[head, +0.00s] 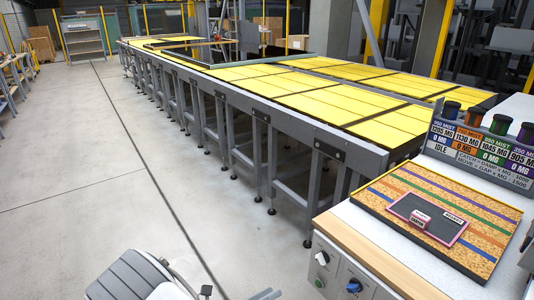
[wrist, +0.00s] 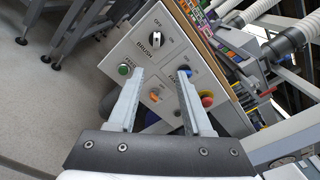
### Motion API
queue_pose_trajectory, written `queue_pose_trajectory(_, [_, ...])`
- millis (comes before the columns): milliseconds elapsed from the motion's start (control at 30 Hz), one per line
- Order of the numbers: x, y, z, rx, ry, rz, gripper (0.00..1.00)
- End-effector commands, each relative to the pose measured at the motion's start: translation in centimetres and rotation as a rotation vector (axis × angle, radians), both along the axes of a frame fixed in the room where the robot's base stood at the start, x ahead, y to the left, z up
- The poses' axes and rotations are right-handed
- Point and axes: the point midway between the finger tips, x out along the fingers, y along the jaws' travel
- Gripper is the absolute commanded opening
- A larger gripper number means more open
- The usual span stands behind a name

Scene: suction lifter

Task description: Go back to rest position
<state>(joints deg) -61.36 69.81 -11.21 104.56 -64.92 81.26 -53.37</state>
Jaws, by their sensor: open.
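In the wrist view my gripper (wrist: 158,110) is open, its two grey fingers spread apart with nothing between them. A blue knob (wrist: 185,71) is partly hidden by the right finger. The fingers appear in front of the panel; I cannot tell whether they touch it. In the head view part of my arm shows at the bottom edge, and the fingertips are not clear there.
In the head view a long conveyor table with yellow panels (head: 305,97) runs across the middle. A workbench with a striped board (head: 380,194) and a pink-framed device (head: 427,218) stands at right. The concrete floor (head: 90,180) at left is clear.

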Motion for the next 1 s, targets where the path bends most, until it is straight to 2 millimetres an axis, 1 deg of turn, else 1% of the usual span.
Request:
queue_pose_trajectory(33, [0.1,-0.5,0.9,0.043,-0.017,-0.039,0.5])
queue_pose_trajectory(167, [0.0,-2.4,3.6,0.193,-0.083,-0.175,0.5])
queue_pose_trajectory(300, [-0.6,-4.5,6.5,0.371,-0.173,-0.343,0.5])
queue_pose_trajectory(467, [-1.7,-6.7,9.7,0.566,-0.293,-0.533,0.5])
queue_pose_trajectory(700, [-3.9,-9.6,14.0,0.841,-0.496,-0.811,0.5])
queue_pose_trajectory(1000, [-7.1,-12.1,19.1,1.159,-0.788,-1.142,0.5])
